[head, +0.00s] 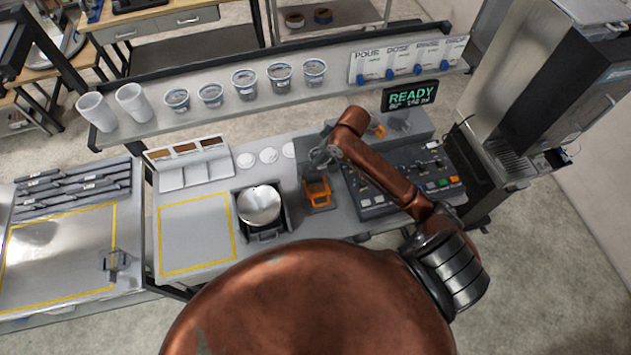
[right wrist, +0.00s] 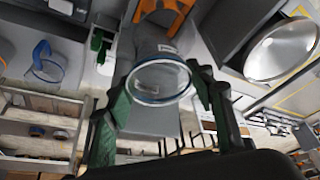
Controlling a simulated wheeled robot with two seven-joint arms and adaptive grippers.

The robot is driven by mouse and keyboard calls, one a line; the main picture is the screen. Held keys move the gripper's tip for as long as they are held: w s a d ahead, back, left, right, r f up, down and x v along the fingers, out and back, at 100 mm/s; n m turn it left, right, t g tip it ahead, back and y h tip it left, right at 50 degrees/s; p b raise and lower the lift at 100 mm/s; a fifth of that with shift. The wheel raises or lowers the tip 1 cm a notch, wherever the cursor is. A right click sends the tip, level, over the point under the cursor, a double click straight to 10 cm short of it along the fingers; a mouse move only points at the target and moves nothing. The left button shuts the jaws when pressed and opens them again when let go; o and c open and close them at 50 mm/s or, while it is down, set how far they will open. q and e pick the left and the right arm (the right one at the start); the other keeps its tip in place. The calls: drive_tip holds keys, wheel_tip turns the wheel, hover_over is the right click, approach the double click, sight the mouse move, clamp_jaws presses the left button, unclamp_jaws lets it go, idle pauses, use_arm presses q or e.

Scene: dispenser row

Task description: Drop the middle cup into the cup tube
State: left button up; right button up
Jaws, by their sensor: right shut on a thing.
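My right gripper (head: 318,158) is over the counter, just behind an orange bracket (head: 318,192) on a grey base. In the right wrist view, my right gripper (right wrist: 160,88) has its green-padded fingers on both sides of a clear cup with a blue rim (right wrist: 160,64) and is shut on it. The orange bracket (right wrist: 168,14) shows close beyond the cup. In the head view the held cup is hidden or too small to make out. I cannot tell for certain which part is the cup tube. My left gripper is not in view.
Several blue-rimmed cups (head: 245,83) and two white cups (head: 134,102) stand on the shelf (head: 215,117) behind. A metal pot (head: 259,205) is left of the bracket. A control panel (head: 385,190) is right of it. A yellow-outlined area (head: 197,235) is bare.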

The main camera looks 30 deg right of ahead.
drive_tip(key=o, duration=0.6)
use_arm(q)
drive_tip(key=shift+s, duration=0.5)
use_arm(e)
drive_tip(key=o, duration=0.4)
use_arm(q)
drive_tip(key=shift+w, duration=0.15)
use_arm(e)
drive_tip(key=v, duration=1.2)
